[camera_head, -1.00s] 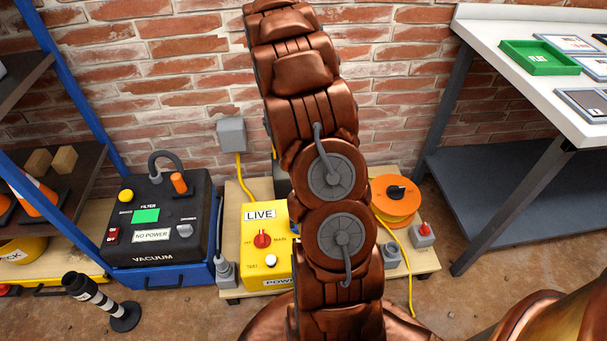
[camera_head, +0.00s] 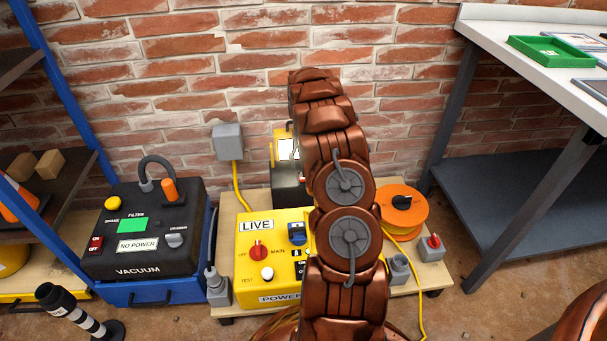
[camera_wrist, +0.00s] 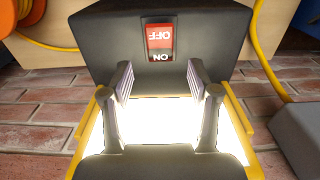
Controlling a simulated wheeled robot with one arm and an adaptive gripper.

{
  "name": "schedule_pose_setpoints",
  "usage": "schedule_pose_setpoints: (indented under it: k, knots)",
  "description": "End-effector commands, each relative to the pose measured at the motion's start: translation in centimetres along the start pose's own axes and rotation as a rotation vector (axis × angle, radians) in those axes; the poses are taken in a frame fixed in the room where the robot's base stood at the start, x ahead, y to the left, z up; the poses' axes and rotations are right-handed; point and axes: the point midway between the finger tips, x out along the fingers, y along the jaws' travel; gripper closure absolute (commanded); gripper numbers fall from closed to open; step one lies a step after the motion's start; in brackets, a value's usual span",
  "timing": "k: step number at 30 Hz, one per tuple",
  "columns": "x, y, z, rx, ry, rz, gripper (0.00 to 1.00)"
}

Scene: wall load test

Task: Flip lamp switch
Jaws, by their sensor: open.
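The work lamp (camera_head: 287,148) stands by the brick wall, with a yellow frame and a bright white panel. In the wrist view its glowing panel (camera_wrist: 160,116) and black base (camera_wrist: 105,50) show upside down. My gripper (camera_wrist: 160,78) is open and empty in front of the lamp. Its two fingers are spread, with the switch beyond and between them in the picture. In the head view my arm hides the gripper and part of the lamp.
A yellow power box (camera_head: 277,232) marked LIVE, an orange cable reel (camera_head: 412,220) and grey plugs share a low wooden platform (camera_head: 430,277). A black vacuum (camera_head: 145,262) stands left. A white table (camera_head: 490,45) is right. Cables run nearby.

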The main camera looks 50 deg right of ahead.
Motion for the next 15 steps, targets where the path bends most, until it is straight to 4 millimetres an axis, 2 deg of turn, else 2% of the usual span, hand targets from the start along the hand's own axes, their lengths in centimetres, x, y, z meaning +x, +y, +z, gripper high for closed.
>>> schedule_pose_setpoints:
  k: [1,7,15]
  knots:
    - [1.1,0.0,0.1,0.0,-0.003,0.0,0.4]
    - [4.0,0.1,0.1,0.0,-0.003,0.0,0.4]
    - [5.0,0.0,0.0,-0.001,0.0,0.001,0.4]
